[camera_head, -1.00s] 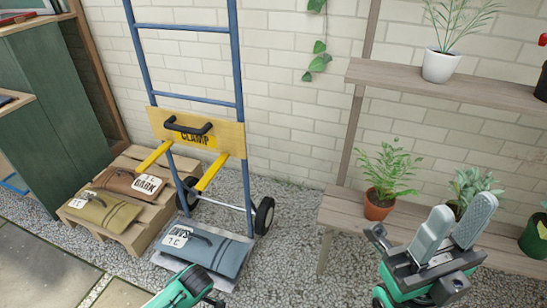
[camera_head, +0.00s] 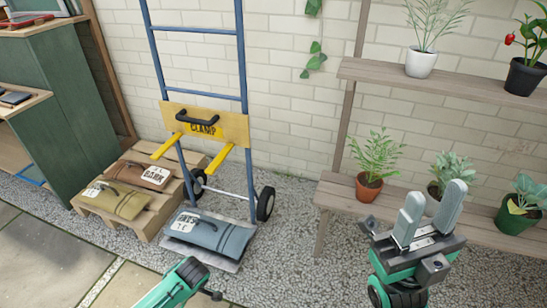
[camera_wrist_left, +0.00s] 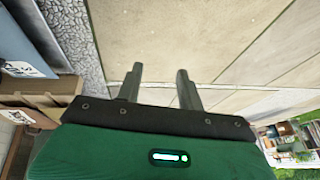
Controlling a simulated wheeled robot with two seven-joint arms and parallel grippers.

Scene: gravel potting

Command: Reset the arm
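My right gripper (camera_head: 431,212) is at the lower right in the head view, in front of the low plant bench. Its two grey fingers point up and stand apart, with nothing between them. My left arm (camera_head: 178,285) enters at the bottom of the head view, and its fingers are not clear there. In the left wrist view, my left gripper (camera_wrist_left: 160,80) has two dark fingers spread apart over paving, with nothing between them.
A blue hand truck (camera_head: 205,128) with a clamp board leans at the wall, a grey-blue bag (camera_head: 215,238) on its plate. Two bags lie on a wooden pallet (camera_head: 150,222). Potted plants stand on the bench (camera_head: 337,190) and upper shelf (camera_head: 460,80). Paving (camera_head: 40,265) at lower left is clear.

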